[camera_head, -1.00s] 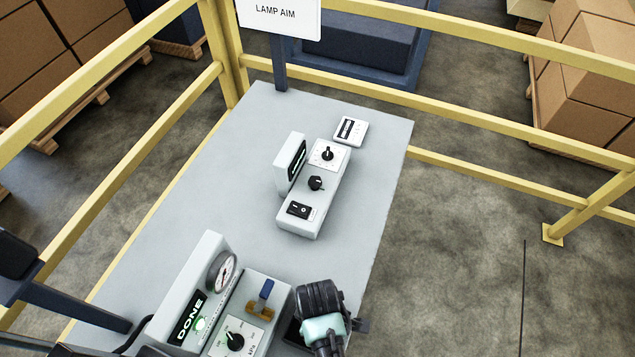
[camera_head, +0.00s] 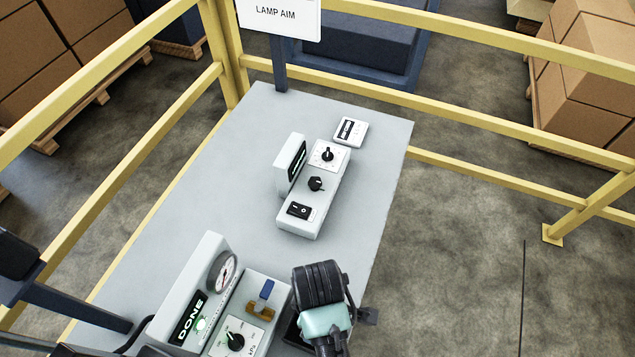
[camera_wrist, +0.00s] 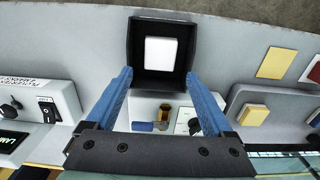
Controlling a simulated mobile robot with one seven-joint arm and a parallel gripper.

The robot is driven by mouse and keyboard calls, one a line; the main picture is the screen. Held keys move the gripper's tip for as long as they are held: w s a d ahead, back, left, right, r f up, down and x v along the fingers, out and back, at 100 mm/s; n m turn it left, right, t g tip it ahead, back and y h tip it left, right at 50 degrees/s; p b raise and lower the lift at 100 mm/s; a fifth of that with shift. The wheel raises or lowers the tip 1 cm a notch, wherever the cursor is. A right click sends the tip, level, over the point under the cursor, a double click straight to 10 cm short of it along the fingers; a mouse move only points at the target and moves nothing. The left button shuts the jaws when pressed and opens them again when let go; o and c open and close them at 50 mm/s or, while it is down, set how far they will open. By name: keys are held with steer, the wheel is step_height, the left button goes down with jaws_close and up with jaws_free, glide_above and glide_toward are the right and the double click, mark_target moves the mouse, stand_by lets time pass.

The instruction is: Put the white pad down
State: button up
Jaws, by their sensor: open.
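The white pad (camera_wrist: 161,54) lies inside a black square tray (camera_wrist: 137,42) in the wrist view, apart from the fingers. In the head view my wrist and gripper end (camera_head: 322,300) cover most of the tray, and the pad is hidden there.
A unit with a gauge (camera_head: 222,272), a "DONE" display, a dial and a blue-handled valve (camera_head: 263,298) stands beside the tray. Yellow rails (camera_head: 480,92) surround the grey table (camera_head: 205,180).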

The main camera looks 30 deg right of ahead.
steer(key=shift+r, duration=1.65)
steer(key=w+r+m+t+h, duration=0.2)
steer(key=w+r+t, duration=0.7)
steer(key=w+r, duration=0.9)
steer(key=w+a+r+m+t, duration=0.1)
steer(key=w+r+t, duration=0.2)
steer(key=r, duration=0.5)
steer(key=w+a+r+m+t, duration=0.1)
steer(key=w+a+r+t, duration=0.15)
steer(key=r, duration=0.55)
step_height(320, 180, up, 17)
steer(key=s+a+m+t, duration=0.2)
steer(key=t, duration=0.4)
steer(key=s+a+r+t+y, duration=0.1)
steer(key=s+a+r+t, duration=0.1)
steer(key=s+r, duration=0.3)
steer(key=s+a+r+m+t+y, duration=0.1)
steer(key=s+r+t, duration=0.4)
steer(key=r, duration=0.6)
steer(key=shift+s+a+r+m, duration=0.3)
steer(key=shift+a+r, duration=0.1)
steer(key=shift+a, duration=0.1)
